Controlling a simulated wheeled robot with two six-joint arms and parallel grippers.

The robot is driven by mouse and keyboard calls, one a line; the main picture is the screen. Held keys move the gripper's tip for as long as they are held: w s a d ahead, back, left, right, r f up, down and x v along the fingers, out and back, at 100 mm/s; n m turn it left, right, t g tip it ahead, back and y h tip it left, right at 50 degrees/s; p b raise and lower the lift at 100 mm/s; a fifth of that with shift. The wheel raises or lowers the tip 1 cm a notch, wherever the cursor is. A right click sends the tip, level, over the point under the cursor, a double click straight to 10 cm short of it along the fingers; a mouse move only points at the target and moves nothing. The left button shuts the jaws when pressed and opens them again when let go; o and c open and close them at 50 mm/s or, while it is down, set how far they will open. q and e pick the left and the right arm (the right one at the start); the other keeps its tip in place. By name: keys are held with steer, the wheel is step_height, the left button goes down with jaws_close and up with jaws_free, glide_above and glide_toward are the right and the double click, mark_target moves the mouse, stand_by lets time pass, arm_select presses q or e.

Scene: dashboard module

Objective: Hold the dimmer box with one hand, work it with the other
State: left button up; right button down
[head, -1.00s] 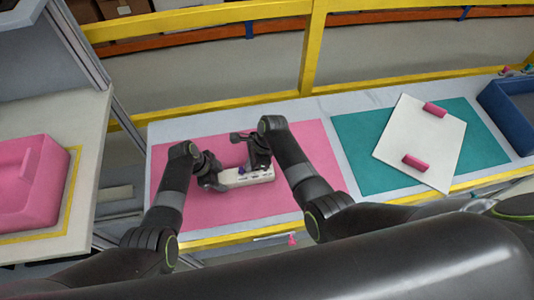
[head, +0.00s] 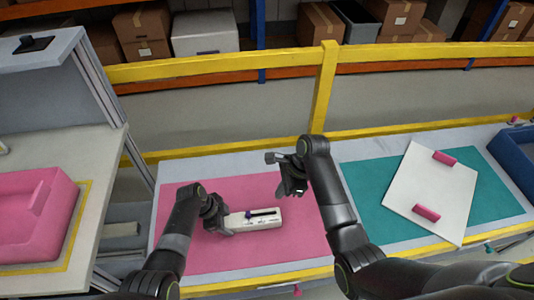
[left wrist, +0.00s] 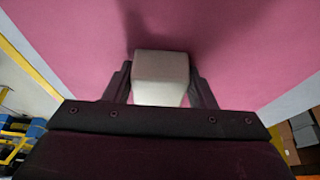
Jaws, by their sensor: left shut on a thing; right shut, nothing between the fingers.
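The dimmer box (head: 256,222) is a long white box with a dark slot and a small purple slider (head: 249,215) on its upper face. It lies on the pink mat (head: 200,258) in the head view. My left gripper (head: 222,221) is shut on its left end. In the left wrist view the box end (left wrist: 160,77) sits between the two fingers of my left gripper (left wrist: 160,92). My right gripper (head: 284,190) is shut and empty, above and to the right of the box, apart from it.
A teal mat (head: 365,185) with a white panel (head: 432,195) bearing two pink handles lies to the right. A blue bin (head: 517,155) stands at the far right. A yellow rail (head: 230,69) runs behind the table. A pink tray (head: 35,215) is on the left bench.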

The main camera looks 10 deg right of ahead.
arm_select(q)
steer(key=o, duration=1.4)
